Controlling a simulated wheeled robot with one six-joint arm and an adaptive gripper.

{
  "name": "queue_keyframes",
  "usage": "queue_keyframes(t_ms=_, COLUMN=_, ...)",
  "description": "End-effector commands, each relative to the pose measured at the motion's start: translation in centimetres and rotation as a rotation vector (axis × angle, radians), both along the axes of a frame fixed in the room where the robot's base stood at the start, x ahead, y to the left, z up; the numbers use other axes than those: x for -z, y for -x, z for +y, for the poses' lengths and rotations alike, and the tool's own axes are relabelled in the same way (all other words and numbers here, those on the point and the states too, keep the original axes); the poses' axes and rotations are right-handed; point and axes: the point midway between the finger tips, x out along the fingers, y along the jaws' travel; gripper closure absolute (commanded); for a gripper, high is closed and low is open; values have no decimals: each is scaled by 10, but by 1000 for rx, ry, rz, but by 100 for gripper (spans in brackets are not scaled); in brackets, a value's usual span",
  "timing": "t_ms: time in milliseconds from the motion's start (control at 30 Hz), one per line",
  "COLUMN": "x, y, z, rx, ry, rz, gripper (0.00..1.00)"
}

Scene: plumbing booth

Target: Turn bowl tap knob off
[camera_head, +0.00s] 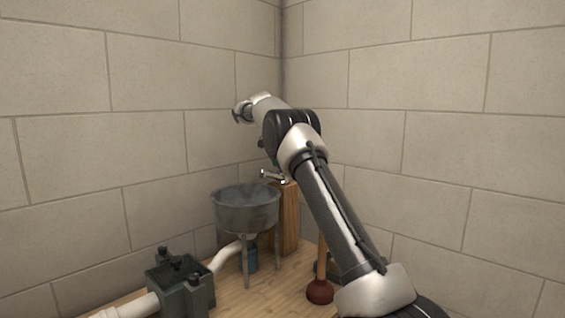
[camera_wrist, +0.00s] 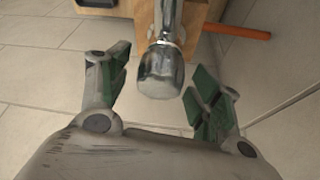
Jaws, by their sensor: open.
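The bowl tap (camera_head: 272,176) is a small chrome fitting on the wooden post beside the grey bowl (camera_head: 246,212). In the wrist view its rounded chrome knob (camera_wrist: 161,72) points toward my palm. My gripper (camera_wrist: 158,80) is open, with one green-padded finger on the left of the knob and one on the right. A gap shows on both sides, so neither finger visibly touches it. In the head view my gripper is mostly hidden behind my arm, just above the tap.
The wooden post (camera_head: 286,220) stands close to the corner walls. A plunger (camera_head: 320,291) stands right of it; its orange handle (camera_wrist: 240,31) shows in the wrist view. A dark grey box (camera_head: 181,283) with white pipe (camera_head: 130,308) is at lower left.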

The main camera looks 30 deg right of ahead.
Motion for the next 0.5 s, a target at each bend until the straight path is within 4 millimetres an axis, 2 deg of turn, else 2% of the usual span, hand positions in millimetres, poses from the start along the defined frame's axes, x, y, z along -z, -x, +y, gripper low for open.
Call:
queue_keyframes(t_ms=167, x=-15, y=0, z=7, rx=-1, ry=1, rz=-3, gripper=36)
queue_keyframes(t_ms=333, x=-45, y=1, z=19, rx=-1, ry=0, rz=-5, gripper=36)
queue_keyframes(t_ms=500, x=-59, y=2, z=25, rx=0, ry=1, rz=-2, gripper=36)
